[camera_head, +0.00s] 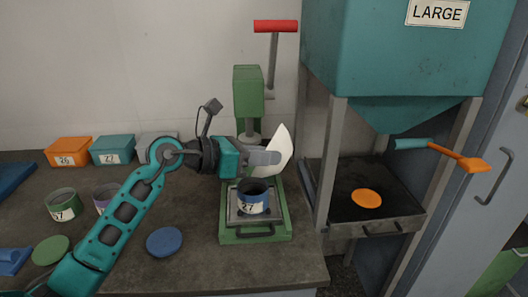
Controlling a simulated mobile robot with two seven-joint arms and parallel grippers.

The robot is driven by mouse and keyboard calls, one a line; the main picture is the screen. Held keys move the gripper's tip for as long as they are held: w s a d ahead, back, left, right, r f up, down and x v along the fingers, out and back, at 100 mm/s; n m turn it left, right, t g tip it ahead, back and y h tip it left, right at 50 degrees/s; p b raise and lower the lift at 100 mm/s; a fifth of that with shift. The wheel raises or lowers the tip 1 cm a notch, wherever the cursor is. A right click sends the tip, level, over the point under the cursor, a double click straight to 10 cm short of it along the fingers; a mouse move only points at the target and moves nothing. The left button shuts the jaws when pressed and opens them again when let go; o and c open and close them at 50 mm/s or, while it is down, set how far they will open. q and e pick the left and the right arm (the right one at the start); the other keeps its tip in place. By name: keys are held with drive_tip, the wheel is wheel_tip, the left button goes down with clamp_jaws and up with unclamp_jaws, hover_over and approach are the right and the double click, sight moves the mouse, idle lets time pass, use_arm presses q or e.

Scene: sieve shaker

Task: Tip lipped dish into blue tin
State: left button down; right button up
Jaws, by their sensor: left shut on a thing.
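The lipped dish (283,151) is white and is tilted steeply on edge above and slightly right of the blue tin. My left gripper (268,157) is shut on the dish at its left side. The blue tin (253,199), labelled 27, stands upright and open on the plate of a green press-like stand (283,222). The dish is above the tin and apart from it. I cannot see the dish's contents or into the bottom of the tin. My right gripper is not in view.
Green tin (63,206) and purple tin (104,196) stand at left. Orange bin (69,152) and teal bin (113,149) are behind. A blue lid (164,242) and green lid (51,250) lie in front. Right, the LARGE hopper (400,60) overhangs a tray holding an orange disc (366,198).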

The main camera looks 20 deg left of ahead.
use_arm(q)
drive_tip(key=d+m+y+p, duration=0.1)
drive_tip(key=p, duration=0.2)
drive_tip(key=d+m+g+y+p, duration=0.1)
drive_tip(key=y+p, duration=0.1)
drive_tip(key=p, duration=0.1)
drive_tip(key=shift+w+d+f+g, duration=0.15)
drive_tip(key=shift+d+f+g, duration=0.15)
drive_tip(key=y, duration=0.1)
drive_tip(key=d+f+m+y, duration=0.1)
drive_tip(key=y, duration=0.1)
drive_tip(key=shift+w+d+f+m+g+y, duration=0.1)
drive_tip(key=shift+d+f+m+g+y, duration=0.2)
drive_tip(key=shift+m+g+y, duration=0.1)
